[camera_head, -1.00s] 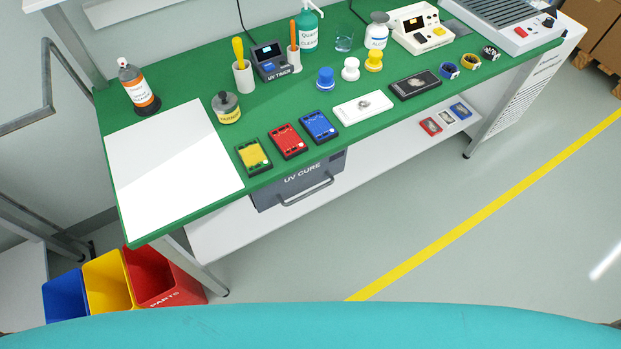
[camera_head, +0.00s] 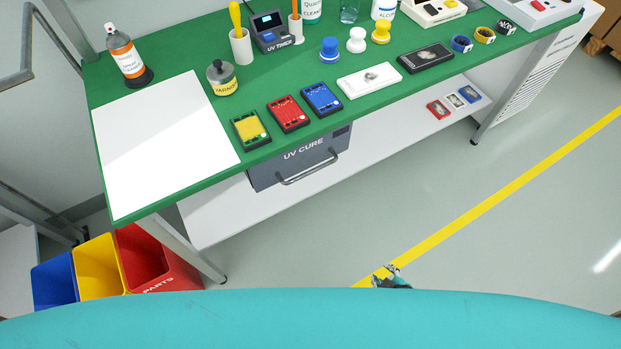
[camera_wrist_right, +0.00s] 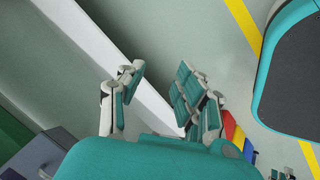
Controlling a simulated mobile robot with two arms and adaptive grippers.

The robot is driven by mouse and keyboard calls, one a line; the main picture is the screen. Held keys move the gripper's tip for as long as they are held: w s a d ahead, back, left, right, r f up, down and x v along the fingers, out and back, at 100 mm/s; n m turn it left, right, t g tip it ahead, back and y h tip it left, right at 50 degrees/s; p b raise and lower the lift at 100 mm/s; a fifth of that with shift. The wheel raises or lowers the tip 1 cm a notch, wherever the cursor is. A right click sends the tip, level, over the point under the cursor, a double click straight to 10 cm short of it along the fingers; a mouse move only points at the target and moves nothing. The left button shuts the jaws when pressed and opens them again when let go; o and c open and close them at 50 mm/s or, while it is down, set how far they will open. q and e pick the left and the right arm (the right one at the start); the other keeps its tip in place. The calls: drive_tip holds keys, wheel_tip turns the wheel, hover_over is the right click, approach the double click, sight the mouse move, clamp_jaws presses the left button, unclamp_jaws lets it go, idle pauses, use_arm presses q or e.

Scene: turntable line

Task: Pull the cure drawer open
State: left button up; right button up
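The dark grey UV CURE drawer (camera_head: 276,174) hangs under the front edge of the green bench. It appears shut, with a grey bar handle (camera_head: 308,170) across its front. A grey front with a bar handle, seemingly the same drawer (camera_wrist_right: 36,154), shows at the lower left of the right wrist view. My right gripper (camera_head: 391,277) is partly visible at the bottom of the head view, below and right of the drawer and apart from it. In the wrist view its fingers (camera_wrist_right: 160,92) are spread, with nothing between them.
The green bench top (camera_head: 190,75) holds several coloured cases, bottles and a white sheet (camera_head: 160,145). A white lower shelf (camera_head: 230,215) runs beneath. Blue, yellow and red bins (camera_head: 165,262) stand at lower left.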

drive_tip(key=w+a+r+n+t+y+b, duration=0.1)
drive_tip(key=w+a+r+n+t+b, duration=0.1)
drive_tip(key=w+a+r+n, duration=0.15)
drive_tip(key=n+t+y+b, duration=0.5)
drive_tip(key=n+b, duration=0.1)
drive_tip(key=n, duration=0.3)
approach(311, 171)
drive_tip(key=shift+g, duration=0.3)
drive_tip(key=x, duration=1)
drive_tip(key=shift+w, duration=0.1)
use_arm(q)
wheel_tip(311, 171, down, 9)
drive_tip(key=shift+s+a+f, duration=0.1)
use_arm(e)
clamp_jaws()
